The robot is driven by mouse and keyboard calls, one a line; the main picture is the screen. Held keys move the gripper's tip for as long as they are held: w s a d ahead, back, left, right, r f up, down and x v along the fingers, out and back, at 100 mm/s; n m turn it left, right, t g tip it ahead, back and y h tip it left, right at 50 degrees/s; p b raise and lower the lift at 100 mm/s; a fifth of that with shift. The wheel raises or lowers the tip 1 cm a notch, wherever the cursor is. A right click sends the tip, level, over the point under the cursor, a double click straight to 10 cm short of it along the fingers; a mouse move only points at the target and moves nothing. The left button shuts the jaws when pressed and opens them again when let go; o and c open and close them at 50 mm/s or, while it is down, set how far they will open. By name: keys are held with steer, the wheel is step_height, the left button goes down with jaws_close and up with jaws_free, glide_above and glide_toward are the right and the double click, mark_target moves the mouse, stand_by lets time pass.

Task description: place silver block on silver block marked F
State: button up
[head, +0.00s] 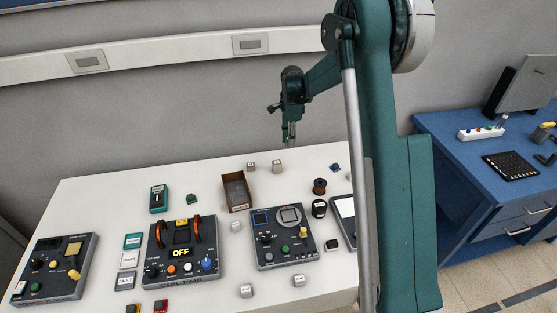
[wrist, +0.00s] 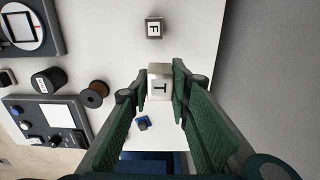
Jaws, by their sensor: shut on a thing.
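My gripper (wrist: 160,74) is shut on a silver block marked T (wrist: 160,86), with one green finger on each side of it in the wrist view. The block is held above the white table. A silver block marked F (wrist: 154,28) sits on the table beyond it, apart from it. In the head view, this seems to be the right one (head: 277,167) of two small blocks at the back. My gripper (head: 290,140) is above the table's back edge there, and the held block cannot be made out clearly.
A brown spool (wrist: 95,95) and a small blue part (wrist: 143,123) lie near the gripper. A brown open box (head: 237,192) stands near the two back blocks. Control panels (head: 283,254) fill the table's front. The wall is close behind the table.

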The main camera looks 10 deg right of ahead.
step_height(320, 180, up, 3)
steer(key=p, duration=0.1)
glide_above(277, 162)
steer(key=shift+f, duration=0.1)
steer(key=shift+f, duration=3.1)
steer(key=shift+f, duration=0.1)
steer(key=shift+f, duration=1.75)
steer(key=shift+f, duration=0.15)
steer(key=o, duration=0.9)
steer(key=shift+o, duration=0.2)
